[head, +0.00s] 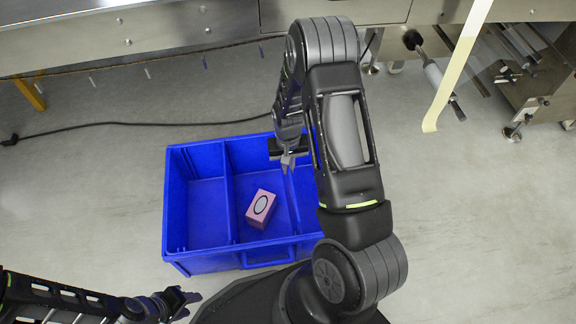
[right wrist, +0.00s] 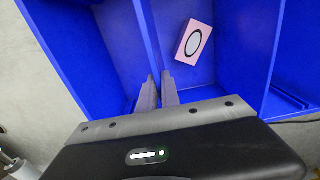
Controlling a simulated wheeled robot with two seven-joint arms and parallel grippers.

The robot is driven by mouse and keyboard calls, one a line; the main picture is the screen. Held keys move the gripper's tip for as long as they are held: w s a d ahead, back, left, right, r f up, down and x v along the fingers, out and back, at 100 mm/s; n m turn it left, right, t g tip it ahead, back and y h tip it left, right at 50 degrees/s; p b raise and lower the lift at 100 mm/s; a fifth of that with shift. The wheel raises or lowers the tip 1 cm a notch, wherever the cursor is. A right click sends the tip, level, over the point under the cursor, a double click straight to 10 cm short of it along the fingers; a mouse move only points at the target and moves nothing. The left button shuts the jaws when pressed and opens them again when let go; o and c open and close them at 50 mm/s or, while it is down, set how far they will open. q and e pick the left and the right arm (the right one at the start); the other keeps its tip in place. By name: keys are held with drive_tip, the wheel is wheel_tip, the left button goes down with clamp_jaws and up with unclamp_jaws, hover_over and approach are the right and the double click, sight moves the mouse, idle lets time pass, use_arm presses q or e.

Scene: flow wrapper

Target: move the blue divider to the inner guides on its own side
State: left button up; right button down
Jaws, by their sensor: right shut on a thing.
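A blue crate (head: 205,257) stands on the floor with blue dividers inside. One divider (head: 230,195) stands left of the pink box in the head view; it also shows at the right in the right wrist view (right wrist: 277,55). My right gripper (head: 288,160) reaches in at the far right of the crate. In the right wrist view the gripper (right wrist: 158,92) is shut on the other divider (right wrist: 149,38), which stands between the box and the nearer side wall. My left gripper (head: 190,303) is low, outside the crate's near side.
A pink box with a black-ringed oval (head: 261,208) lies in the middle compartment, also in the right wrist view (right wrist: 194,42). A steel machine (head: 150,35) runs along the back. A cable (head: 110,124) lies behind the crate.

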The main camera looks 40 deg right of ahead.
drive_tip(key=c, duration=1.5)
unclamp_jaws()
wheel_tip(320, 180, up, 8)
drive_tip(key=shift+f+p, duration=0.1)
drive_tip(key=shift+p, duration=1.05)
